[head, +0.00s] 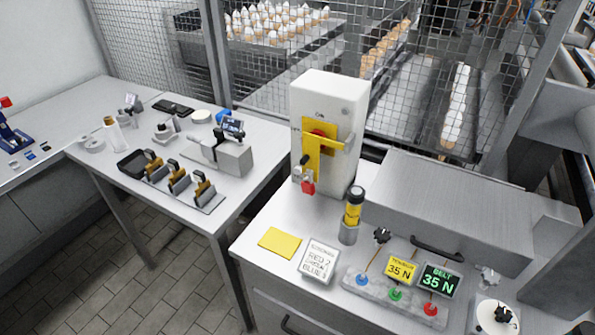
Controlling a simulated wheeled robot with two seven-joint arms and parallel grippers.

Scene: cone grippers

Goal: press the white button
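I cannot clearly pick out a white button in the head view. A grey block (378,291) on the near bench carries small blue (362,279), green (396,294) and red (430,309) round pieces. A white round piece with a black knob (503,313) stands at the lower right, but I cannot tell whether it is a button. Neither my left nor my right gripper is in view.
A tall white box (350,95) with a yellow handle and a red padlock (308,187) stands at the bench's back. A yellow-black cylinder (354,207), yellow card (279,243), white sign (318,262) and green display (438,281) are nearby. Wire mesh rises behind.

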